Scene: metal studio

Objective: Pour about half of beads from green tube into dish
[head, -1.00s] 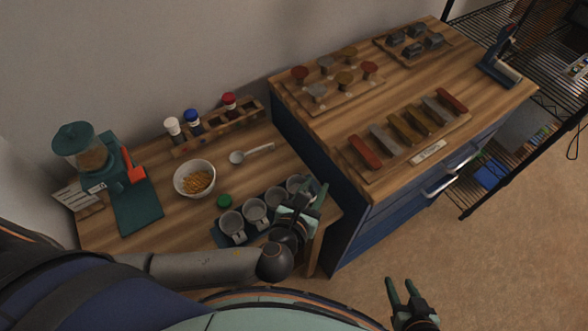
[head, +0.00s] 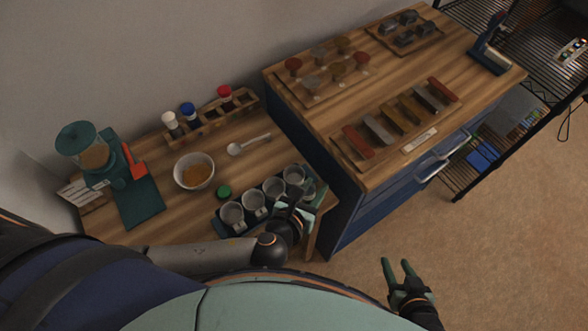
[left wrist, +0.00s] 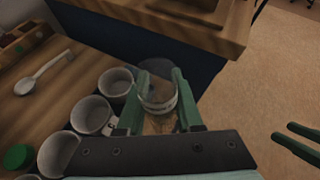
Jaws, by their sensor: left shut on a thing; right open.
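My left gripper (head: 297,203) is at the right end of the row of grey cups (head: 254,203). In the left wrist view its fingers (left wrist: 154,100) are shut on a clear, round-walled tube (left wrist: 157,88) with a pale band. I cannot make out beads in it. A loose green cap (head: 224,192) lies on the wooden table behind the cups; it also shows in the left wrist view (left wrist: 18,156). A white dish (head: 194,171) with orange-yellow contents stands further back left. My right gripper (head: 397,272) is open and empty over the floor.
A wooden rack (head: 215,118) holds several tubes with white, blue and red caps. A white spoon (head: 249,145) lies before it. A teal grinder-like machine (head: 88,150) stands left. A higher blue cabinet (head: 345,210) borders the table on the right.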

